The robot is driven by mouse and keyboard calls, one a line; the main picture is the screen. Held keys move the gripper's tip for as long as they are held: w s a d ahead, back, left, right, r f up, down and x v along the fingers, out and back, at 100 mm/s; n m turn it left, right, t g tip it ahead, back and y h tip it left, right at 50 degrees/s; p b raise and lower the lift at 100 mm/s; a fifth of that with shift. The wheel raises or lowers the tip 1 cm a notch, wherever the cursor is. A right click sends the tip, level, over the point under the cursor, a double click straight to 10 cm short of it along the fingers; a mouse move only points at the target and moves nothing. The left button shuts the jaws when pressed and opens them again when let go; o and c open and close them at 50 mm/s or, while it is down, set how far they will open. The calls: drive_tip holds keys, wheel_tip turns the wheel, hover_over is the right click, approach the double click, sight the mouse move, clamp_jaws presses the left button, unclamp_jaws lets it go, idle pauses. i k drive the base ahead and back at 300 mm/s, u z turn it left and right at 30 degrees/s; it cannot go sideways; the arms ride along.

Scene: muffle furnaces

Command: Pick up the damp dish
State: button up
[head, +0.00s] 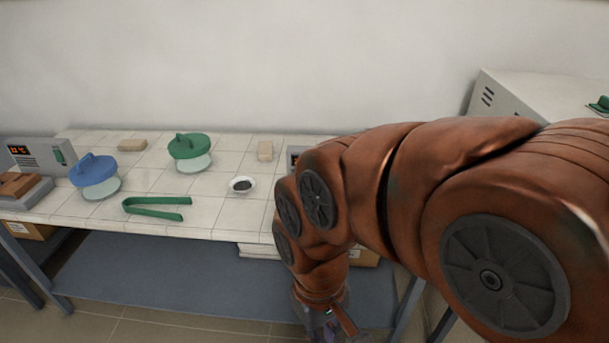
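A small white dish (242,185) with dark contents stands on the white tiled bench top (221,213), just left of my arm. I cannot tell from this view whether its contents are damp. My gripper (328,335) is at the bottom of the head view, below the bench top and in front of the bench. It is apart from the dish, lower and to the right. Its fingertips are cut off by the frame edge, so its opening does not show. My arm hides the right part of the bench.
Green tongs (157,208) lie left of the dish. A unit with a lit display (36,155) is far left, a grey cabinet (508,98) at right.

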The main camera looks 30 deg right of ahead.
sight(242, 184)
drive_tip(key=z, duration=0.65)
drive_tip(key=i, duration=0.85)
drive_tip(key=u, duration=1.4)
